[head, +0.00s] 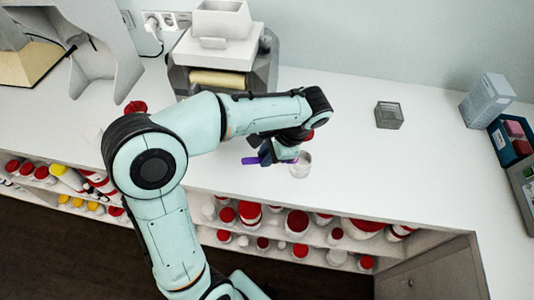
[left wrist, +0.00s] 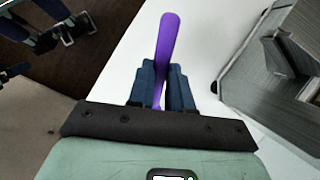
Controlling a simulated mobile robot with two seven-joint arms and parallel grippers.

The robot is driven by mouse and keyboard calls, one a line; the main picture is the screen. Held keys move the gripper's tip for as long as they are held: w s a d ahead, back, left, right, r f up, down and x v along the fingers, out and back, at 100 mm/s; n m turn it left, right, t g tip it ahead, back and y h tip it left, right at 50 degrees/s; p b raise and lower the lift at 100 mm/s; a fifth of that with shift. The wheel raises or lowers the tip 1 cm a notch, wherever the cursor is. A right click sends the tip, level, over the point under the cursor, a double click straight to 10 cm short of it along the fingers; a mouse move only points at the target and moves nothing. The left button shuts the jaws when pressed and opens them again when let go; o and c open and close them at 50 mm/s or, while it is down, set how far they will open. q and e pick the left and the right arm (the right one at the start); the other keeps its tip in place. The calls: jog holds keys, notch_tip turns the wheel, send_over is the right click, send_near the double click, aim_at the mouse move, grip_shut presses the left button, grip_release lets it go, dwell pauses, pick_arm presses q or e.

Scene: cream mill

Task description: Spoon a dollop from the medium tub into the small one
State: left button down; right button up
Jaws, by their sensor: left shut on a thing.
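My left gripper (head: 272,153) is shut on a purple spoon (head: 250,160), low over the counter's front part. In the left wrist view the spoon's handle (left wrist: 168,38) sticks out between the two blue fingers (left wrist: 164,82). The spoon's other end points toward a small whitish open tub (head: 301,166) just right of the gripper. I cannot tell whether it is inside the tub or beside it. A bit of red (head: 309,135) shows behind the gripper, mostly hidden. I cannot tell which tub is medium or small. My right gripper is not in view.
A grey machine with a white hopper (head: 220,22) stands at the back. A red thing (head: 135,107) is partly behind my arm. A grey open box (head: 389,115) and a pale bin (head: 487,100) stand right. Red-lidded tubs fill shelves below. The counter (head: 350,150) is clear mid-right.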

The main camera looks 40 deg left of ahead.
pick_arm(q)
jog(key=shift+f, duration=0.4)
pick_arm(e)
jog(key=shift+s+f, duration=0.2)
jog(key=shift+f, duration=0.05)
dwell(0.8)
pick_arm(q)
jog(key=shift+s+a+f, duration=0.1)
jog(key=shift+s+a, duration=0.05)
jog(key=shift+s, duration=0.2)
dwell(0.4)
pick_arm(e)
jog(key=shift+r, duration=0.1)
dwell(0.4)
pick_arm(q)
jog(key=shift+w+r+p, duration=0.1)
jog(key=shift+r+p, duration=0.45)
jog(key=shift+r, duration=0.7)
jog(key=shift+r+p, duration=1.05)
jog(key=shift+r, duration=0.8)
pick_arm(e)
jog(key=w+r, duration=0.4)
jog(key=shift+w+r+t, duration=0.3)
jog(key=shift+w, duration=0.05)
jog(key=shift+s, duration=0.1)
